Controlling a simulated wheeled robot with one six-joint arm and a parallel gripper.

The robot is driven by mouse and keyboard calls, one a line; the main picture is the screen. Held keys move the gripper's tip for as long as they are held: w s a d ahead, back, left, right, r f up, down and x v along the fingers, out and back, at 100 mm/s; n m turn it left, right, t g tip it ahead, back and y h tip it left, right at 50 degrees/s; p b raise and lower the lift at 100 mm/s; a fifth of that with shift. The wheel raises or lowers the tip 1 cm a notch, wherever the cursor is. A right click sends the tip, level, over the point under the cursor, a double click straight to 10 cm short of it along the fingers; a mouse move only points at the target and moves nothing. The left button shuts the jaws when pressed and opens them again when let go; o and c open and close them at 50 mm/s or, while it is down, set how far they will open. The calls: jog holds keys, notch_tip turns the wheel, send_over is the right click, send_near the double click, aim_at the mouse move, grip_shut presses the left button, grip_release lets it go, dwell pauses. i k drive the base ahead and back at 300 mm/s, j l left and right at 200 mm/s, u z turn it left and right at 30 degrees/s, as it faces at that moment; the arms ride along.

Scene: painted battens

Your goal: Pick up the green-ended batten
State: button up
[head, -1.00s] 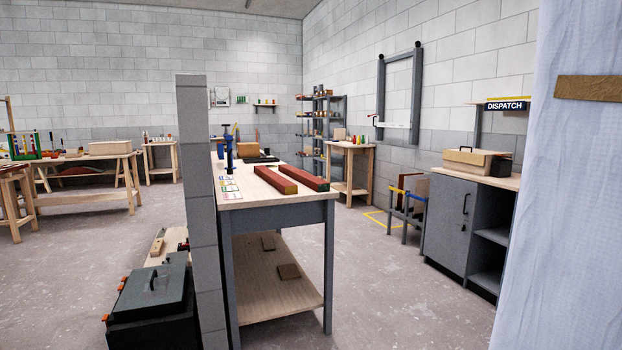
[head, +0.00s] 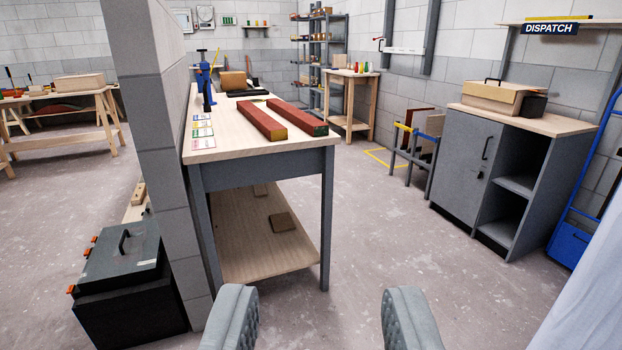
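Two red battens lie side by side on the workbench (head: 225,150), pointing towards me. The right one is the green-ended batten (head: 298,117), with a dark green near end close to the bench's front right edge. The left batten (head: 262,120) has a yellowish near end. A narrow strip of bench shows between them. My gripper (head: 320,312) shows as two grey padded fingers at the bottom of the picture, wide apart with only floor between them. It is open and empty, in front of the bench and well short of the battens.
A grey block wall end (head: 155,130) stands against the bench's left side. Coloured cards (head: 202,132) and a blue clamp (head: 206,75) are on the bench's left side. A grey cabinet (head: 465,165) stands right. Floor between bench and cabinet is clear.

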aim_at(315, 127)
jog(key=i, duration=1.8)
jog(key=i+u, duration=0.1)
jog(key=i, duration=0.45)
jog(key=i+l+u, duration=0.15)
jog(key=i, duration=0.45)
jog(key=i+l+u, duration=0.1)
jog(key=i, duration=0.45)
